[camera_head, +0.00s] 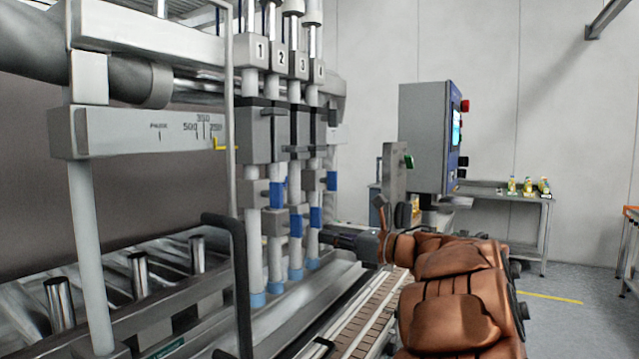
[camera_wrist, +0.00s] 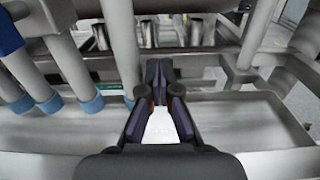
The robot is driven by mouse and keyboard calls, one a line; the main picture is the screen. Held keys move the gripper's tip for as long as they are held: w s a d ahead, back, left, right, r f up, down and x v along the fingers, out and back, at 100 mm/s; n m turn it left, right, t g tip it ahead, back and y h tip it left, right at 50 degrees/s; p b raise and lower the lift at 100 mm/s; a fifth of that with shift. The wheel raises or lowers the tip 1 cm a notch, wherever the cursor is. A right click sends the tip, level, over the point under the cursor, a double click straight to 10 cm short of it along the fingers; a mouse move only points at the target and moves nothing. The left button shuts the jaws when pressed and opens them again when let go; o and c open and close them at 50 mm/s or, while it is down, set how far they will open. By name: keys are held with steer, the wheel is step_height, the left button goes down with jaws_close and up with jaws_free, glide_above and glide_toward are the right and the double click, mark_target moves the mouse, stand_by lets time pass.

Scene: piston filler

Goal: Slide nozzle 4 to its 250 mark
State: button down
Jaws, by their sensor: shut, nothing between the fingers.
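Nozzle 4 (camera_head: 319,70) is the rightmost of the numbered nozzles in the head view, upright, with a blue valve handle (camera_head: 331,180) and a blue tip (camera_head: 312,264). In the wrist view my gripper (camera_wrist: 160,75) is shut and empty, over the trough. Blue-tipped tubes (camera_wrist: 85,102) stand to its left.
Nozzles 1 (camera_head: 258,52), 2 (camera_head: 280,58) and 3 (camera_head: 301,65) stand close beside nozzle 4. A black bent handle (camera_head: 240,270) rises in front. The conveyor (camera_head: 365,318) runs below my arm. A control box (camera_head: 425,135) stands to the right.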

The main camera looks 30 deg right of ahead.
steer(key=shift+s+a+b, duration=0.45)
steer(key=shift+a+b, duration=0.3)
steer(key=shift+a, duration=0.1)
steer(key=shift+d, duration=0.15)
steer(key=shift+w+d+b, duration=0.35)
steer(key=shift+d+b, duration=0.1)
steer(key=shift+d, duration=0.15)
steer(key=b+v, duration=0.4)
steer(key=v, duration=0.4)
stand_by(0.5)
stand_by(0.7)
